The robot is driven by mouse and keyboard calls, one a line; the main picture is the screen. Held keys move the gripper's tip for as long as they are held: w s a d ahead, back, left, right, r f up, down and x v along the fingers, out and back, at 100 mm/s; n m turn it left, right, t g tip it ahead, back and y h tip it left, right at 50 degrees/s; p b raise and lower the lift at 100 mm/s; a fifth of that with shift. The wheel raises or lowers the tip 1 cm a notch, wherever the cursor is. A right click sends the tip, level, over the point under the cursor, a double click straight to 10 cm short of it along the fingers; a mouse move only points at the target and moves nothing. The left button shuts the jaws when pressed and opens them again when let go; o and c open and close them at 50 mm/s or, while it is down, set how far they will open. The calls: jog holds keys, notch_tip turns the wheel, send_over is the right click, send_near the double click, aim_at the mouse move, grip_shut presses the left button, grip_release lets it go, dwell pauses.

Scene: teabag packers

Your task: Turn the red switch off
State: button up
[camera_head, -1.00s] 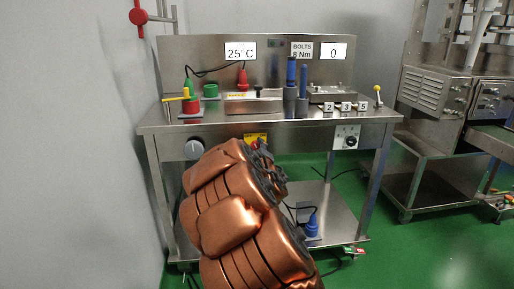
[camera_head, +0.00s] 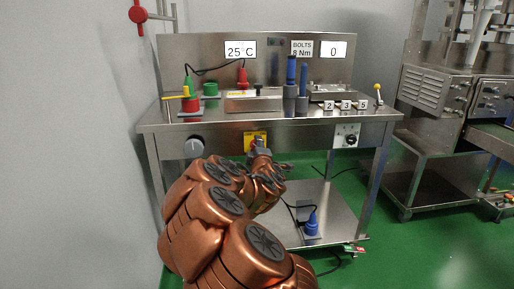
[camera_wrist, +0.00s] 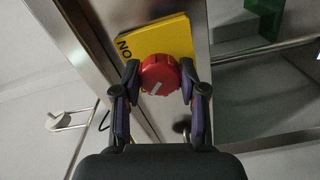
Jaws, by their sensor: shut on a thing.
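The knob is mostly hidden there.
The steel table (camera_head: 225,131) carries coloured plugs and blue tools. A blue plug (camera_head: 312,224) stands on the lower shelf.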

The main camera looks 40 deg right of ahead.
jog(key=o, duration=1.1)
jog(key=shift+o, duration=0.2)
jog(key=shift+m, duration=0.3)
